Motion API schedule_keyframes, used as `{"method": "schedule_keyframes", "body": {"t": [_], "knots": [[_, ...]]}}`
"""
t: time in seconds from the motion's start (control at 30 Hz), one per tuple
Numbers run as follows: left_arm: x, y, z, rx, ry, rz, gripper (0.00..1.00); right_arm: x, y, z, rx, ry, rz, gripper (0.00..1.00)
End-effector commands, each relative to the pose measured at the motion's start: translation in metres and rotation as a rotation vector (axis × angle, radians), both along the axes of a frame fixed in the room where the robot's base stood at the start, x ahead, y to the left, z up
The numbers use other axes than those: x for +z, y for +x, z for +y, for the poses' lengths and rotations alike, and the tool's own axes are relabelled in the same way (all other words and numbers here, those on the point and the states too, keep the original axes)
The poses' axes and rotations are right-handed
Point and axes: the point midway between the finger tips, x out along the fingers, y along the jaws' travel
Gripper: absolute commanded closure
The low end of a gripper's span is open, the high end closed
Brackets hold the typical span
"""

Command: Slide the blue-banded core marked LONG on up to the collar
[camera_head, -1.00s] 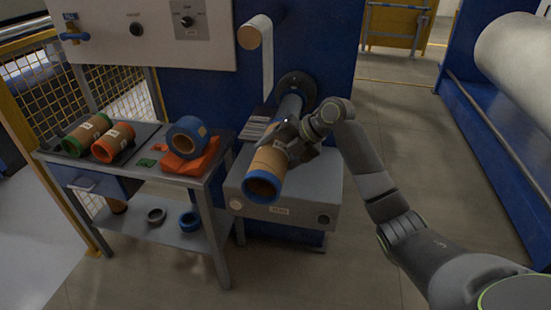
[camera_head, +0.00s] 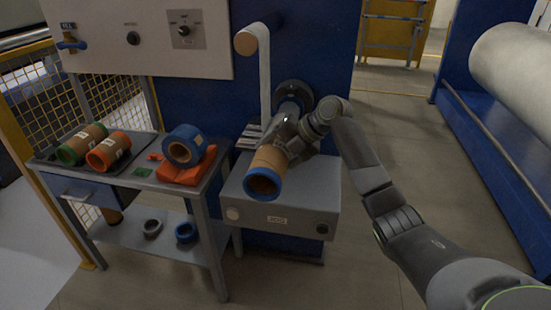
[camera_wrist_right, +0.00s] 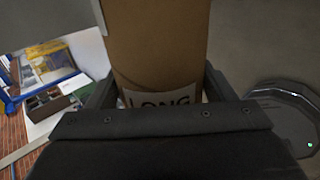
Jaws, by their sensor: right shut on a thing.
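The brown core with a blue band (camera_head: 267,164) sits around the dark blue shaft, its blue-ringed open end (camera_head: 262,183) facing me. In the right wrist view the core (camera_wrist_right: 155,45) fills the middle, and its white label reads LONG (camera_wrist_right: 160,98). My right gripper (camera_head: 284,140) is shut on the core from above, nearer its far part. The round dark collar (camera_head: 307,92) is at the far end of the shaft by the blue machine. My gripper hides the core's far end, so I cannot tell its gap to the collar. My left gripper is out of view.
A grey box (camera_head: 300,200) stands below the core. A white strip (camera_head: 264,75) hangs above the shaft.

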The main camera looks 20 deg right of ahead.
Motion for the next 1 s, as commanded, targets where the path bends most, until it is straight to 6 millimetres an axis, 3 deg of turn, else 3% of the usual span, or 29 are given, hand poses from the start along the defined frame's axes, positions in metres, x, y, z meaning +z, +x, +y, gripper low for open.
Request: {"method": "schedule_keyframes", "body": {"t": [0.37, 1.0], "knots": [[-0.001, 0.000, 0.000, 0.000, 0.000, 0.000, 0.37, 0.001, 0.002, -0.001, 0.000, 0.001, -0.002, 0.56], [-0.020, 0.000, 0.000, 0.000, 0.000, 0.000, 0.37, 0.001, 0.029, -0.019, -0.001, 0.001, -0.002, 0.56]]}}
